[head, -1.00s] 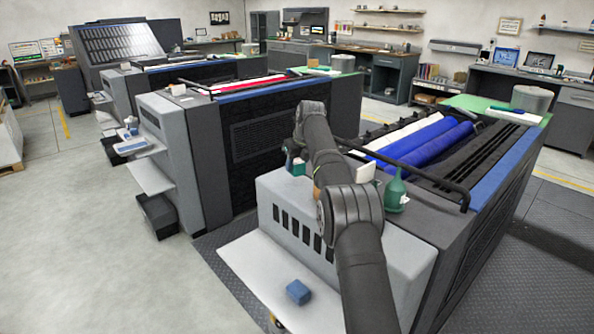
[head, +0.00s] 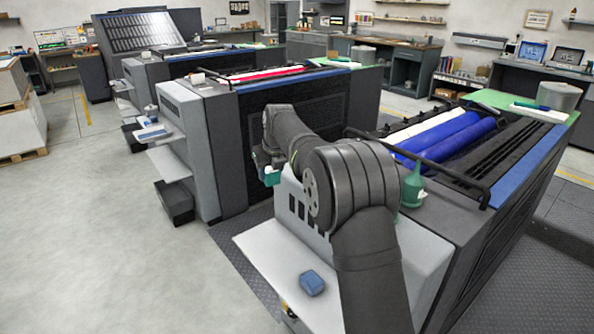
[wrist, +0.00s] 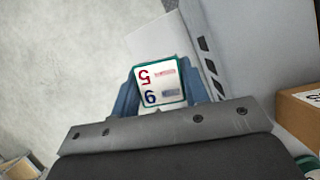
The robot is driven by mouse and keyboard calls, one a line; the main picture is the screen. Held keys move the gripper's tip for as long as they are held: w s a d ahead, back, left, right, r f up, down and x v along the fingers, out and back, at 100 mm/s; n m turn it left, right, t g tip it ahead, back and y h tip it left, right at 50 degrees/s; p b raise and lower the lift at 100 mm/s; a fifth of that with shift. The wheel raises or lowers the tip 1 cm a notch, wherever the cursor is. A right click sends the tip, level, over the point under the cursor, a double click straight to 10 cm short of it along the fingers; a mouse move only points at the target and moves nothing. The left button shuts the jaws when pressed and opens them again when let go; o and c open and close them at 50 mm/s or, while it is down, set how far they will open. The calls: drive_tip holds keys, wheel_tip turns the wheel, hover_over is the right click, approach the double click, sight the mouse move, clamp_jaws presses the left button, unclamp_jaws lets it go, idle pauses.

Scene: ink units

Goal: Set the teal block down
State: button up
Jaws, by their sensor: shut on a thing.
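The teal block (wrist: 158,83) is between my gripper's two blue-grey fingers in the wrist view. Its face toward the camera is white with a teal rim, a red digit and a blue digit. In the head view the teal block (head: 271,177) shows small at the end of my arm, in front of the near machine's left end. My gripper (head: 264,164) is shut on it and partly hidden by my arm. In the wrist view the block appears over the edge of a white shelf (wrist: 172,36), with no visible contact.
A blue block (head: 312,283) lies on the near machine's white shelf (head: 262,262). A teal bottle (head: 413,187) stands on the machine top. A cardboard box (wrist: 299,117) is at the right of the wrist view. Grey floor (head: 110,250) is clear at left.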

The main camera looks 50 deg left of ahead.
sight(269, 170)
drive_tip(key=shift+s, duration=0.35)
drive_tip(key=shift+r, duration=0.3)
wheel_tip(269, 170, up, 17)
drive_tip(key=w+d+r+n, duration=0.1)
drive_tip(key=w+d, duration=0.9)
drive_tip(key=d, duration=0.3)
drive_tip(key=w+d+r, duration=0.2)
drive_tip(key=w+d, duration=0.8)
drive_tip(key=d, duration=0.4)
drive_tip(key=d+f+n+g, duration=0.1)
drive_tip(key=d+f, duration=0.1)
drive_tip(key=d, duration=2.4)
wheel_tip(269, 170, down, 11)
drive_tip(key=a+f, duration=0.2)
drive_tip(key=a, duration=0.1)
drive_tip(key=a+f, duration=0.2)
drive_tip(key=a, duration=0.2)
drive_tip(key=a+f, duration=0.3)
drive_tip(key=a, duration=0.1)
drive_tip(key=shift+f, duration=1.95)
